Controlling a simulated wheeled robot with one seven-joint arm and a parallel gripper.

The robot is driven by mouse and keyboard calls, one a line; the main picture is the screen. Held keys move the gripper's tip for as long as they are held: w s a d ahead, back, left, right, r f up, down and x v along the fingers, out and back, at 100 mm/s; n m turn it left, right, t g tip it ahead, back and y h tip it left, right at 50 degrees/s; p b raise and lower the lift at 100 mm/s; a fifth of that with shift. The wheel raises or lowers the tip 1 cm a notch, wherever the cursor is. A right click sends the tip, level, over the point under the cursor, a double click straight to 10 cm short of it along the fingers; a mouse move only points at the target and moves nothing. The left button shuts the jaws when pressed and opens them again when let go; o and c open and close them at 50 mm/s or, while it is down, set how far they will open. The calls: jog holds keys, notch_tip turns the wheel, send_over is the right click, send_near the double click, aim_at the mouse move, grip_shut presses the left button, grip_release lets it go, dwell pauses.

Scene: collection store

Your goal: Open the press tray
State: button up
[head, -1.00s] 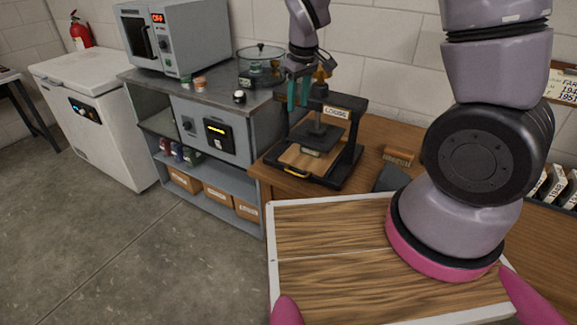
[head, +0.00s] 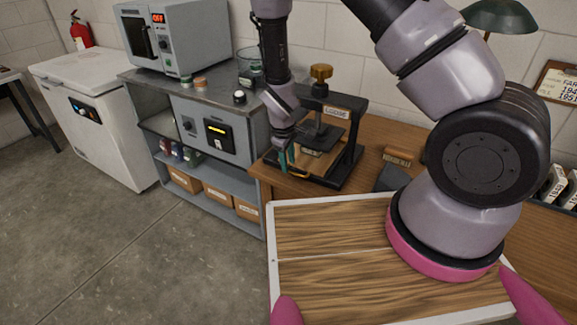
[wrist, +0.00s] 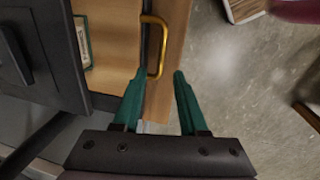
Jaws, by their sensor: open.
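A small green-edged label lies on the tray. My gripper (head: 287,160) is at the press's front, covering part of the tray in the head view. In the wrist view my gripper (wrist: 160,75) is open, teal fingers apart. The handle's near end shows between the fingertips; whether they touch it cannot be told.
The grey cabinet (head: 245,170) with an oven (head: 172,40) on top stands left of the press. A dark block (head: 392,178) lies right of the press. The wood-topped board (head: 330,240) is in front. Open floor lies front left.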

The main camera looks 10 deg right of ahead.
jog(key=shift+w+d+f, duration=0.1)
jog(key=shift+w+f, duration=0.05)
jog(key=shift+f, duration=0.95)
grip_shut()
dwell(0.7)
